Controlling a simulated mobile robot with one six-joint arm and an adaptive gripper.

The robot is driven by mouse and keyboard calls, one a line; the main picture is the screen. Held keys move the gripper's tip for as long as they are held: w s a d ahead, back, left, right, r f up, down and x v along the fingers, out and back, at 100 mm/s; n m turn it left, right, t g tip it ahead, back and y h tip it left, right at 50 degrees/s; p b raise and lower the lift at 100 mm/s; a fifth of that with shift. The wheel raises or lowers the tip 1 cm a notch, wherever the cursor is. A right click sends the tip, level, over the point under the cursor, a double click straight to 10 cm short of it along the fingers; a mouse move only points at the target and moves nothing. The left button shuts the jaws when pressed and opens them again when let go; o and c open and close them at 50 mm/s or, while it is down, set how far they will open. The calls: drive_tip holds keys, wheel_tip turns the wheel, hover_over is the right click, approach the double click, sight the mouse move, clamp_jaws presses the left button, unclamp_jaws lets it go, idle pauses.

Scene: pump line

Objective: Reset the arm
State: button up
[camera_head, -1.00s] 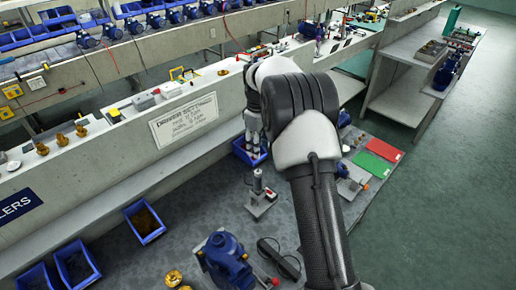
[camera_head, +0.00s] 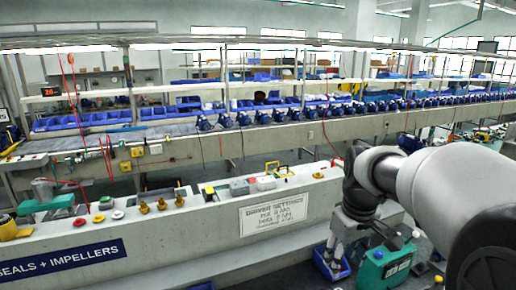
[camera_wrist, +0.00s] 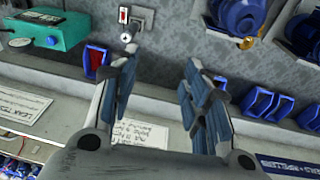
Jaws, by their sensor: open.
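My gripper (camera_head: 340,258) hangs at the end of my arm at the right of the head view, fingers downward in front of the grey bench wall. In the wrist view my gripper (camera_wrist: 158,75) shows two fingers spread apart with a clear gap and nothing held between them. A blue bin (camera_head: 322,268) shows low, just beside and partly behind the fingers in the head view.
A teal box (camera_head: 380,275) stands right of the fingers; the wrist view also shows it (camera_wrist: 60,35). A white sign (camera_head: 275,214) is on the concrete bench wall (camera_head: 175,238). Yellow-brown fittings (camera_head: 162,203) stand on its ledge. Pumps (camera_head: 245,119) line the conveyor behind.

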drive_tip(key=s+a+f+m+t+b, duration=0.1)
drive_tip(key=s+a+m, duration=0.1)
drive_tip(key=s, duration=1)
drive_tip(key=s+a+f+m+t+b, duration=0.1)
drive_tip(key=s+a+m, duration=0.1)
drive_tip(key=s, duration=1)
drive_tip(key=shift+s+a+f+t, duration=0.2)
drive_tip(key=shift+a+f+t, duration=0.15)
drive_tip(key=shift+a, duration=0.35)
